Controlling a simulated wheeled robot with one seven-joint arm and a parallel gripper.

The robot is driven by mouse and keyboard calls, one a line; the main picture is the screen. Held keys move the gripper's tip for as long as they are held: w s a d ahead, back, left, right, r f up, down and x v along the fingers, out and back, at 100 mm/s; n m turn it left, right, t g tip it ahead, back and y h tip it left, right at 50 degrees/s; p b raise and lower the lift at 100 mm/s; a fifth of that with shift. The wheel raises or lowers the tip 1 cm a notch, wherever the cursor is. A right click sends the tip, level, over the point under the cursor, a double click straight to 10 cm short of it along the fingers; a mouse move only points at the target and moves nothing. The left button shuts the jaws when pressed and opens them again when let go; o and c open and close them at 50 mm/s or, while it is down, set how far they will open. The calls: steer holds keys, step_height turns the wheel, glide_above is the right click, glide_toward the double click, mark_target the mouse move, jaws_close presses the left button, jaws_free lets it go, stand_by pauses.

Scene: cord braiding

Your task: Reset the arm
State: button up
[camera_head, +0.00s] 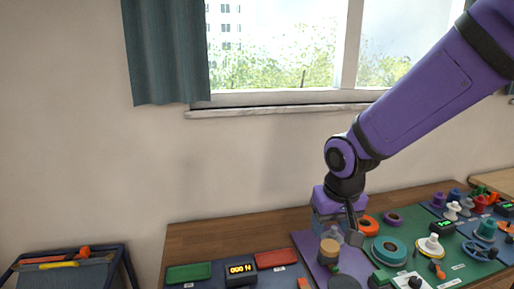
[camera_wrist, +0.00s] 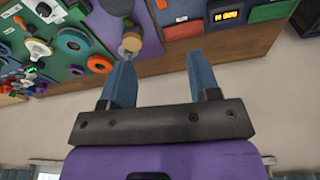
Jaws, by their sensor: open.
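My purple arm reaches down from the upper right in the head view, with my gripper (camera_head: 337,222) over the purple mat at the back of the table. In the wrist view the two blue fingers of my gripper (camera_wrist: 160,60) stand wide apart with nothing between them. A tan-topped cylinder (camera_head: 329,246) stands close to the fingers in the head view, partly overlapped by them. The cylinder also shows in the wrist view (camera_wrist: 131,42), just beyond one fingertip; I cannot tell whether they touch.
A teal ring (camera_head: 389,251), an orange ring (camera_head: 369,226) and a purple ring (camera_head: 393,218) lie nearby on the green mat. A green tray (camera_head: 190,273), a red tray (camera_head: 277,259) and a lit display (camera_head: 241,269) are to the left. Wall and window stand behind the table.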

steer(key=s+d+r+m+t, duration=0.1)
steer(key=s+d+r+t, duration=0.2)
steer(key=s+d+r, duration=1.1)
steer(key=shift+s+d+r+m, duration=0.35)
steer(key=shift+s+r, duration=0.2)
steer(key=shift+s, duration=0.5)
steer(key=shift+a, duration=0.15)
